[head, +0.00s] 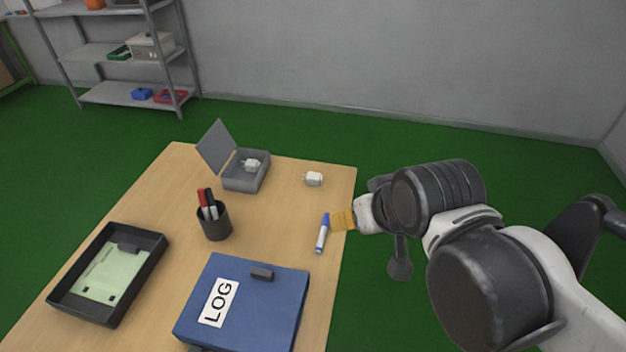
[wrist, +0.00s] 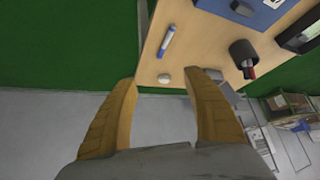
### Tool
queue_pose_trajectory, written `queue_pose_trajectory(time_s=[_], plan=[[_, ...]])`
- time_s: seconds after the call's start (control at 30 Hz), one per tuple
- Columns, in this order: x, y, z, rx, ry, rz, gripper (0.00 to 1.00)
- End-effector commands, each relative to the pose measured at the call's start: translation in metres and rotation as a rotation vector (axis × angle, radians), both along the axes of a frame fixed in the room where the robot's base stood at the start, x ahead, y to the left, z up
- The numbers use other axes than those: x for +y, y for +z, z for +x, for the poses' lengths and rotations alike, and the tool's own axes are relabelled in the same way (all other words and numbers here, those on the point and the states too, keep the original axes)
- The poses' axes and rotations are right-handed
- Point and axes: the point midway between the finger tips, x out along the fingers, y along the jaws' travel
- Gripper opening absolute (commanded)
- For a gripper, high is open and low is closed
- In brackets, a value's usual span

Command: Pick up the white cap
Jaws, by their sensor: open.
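A small white piece (head: 314,179) lies on the table near its far right corner. It looks like a plug adapter with short prongs, and it is the likely white cap. In the wrist view the white piece (wrist: 163,78) shows between the fingertips, beyond them. A similar white piece (head: 251,165) sits in the open grey box (head: 240,178). My gripper (head: 343,220) is at the table's right edge, beside the marker and nearer than the loose white piece. In the wrist view its two yellow fingers (wrist: 160,84) are spread apart with nothing held.
A blue-and-white marker (head: 322,233) lies close to my fingers. A dark pen cup (head: 214,221), blue LOG binder (head: 262,300) and black tray (head: 156,248) stand on the wooden table (head: 280,225). The surface around the loose white piece is clear.

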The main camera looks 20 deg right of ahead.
Motion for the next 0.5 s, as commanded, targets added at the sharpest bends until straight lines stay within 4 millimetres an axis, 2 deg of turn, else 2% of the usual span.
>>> queue_pose_trajectory(time_s=[0.17, 0.33, 0.5], plan=[[0.004, 0.014, 0.036, 0.051, 0.071, 0.030, 0.58], [0.006, 0.019, 0.095, 0.096, 0.207, 0.090, 0.58], [0.000, 0.010, 0.156, 0.095, 0.360, 0.159, 0.58]])
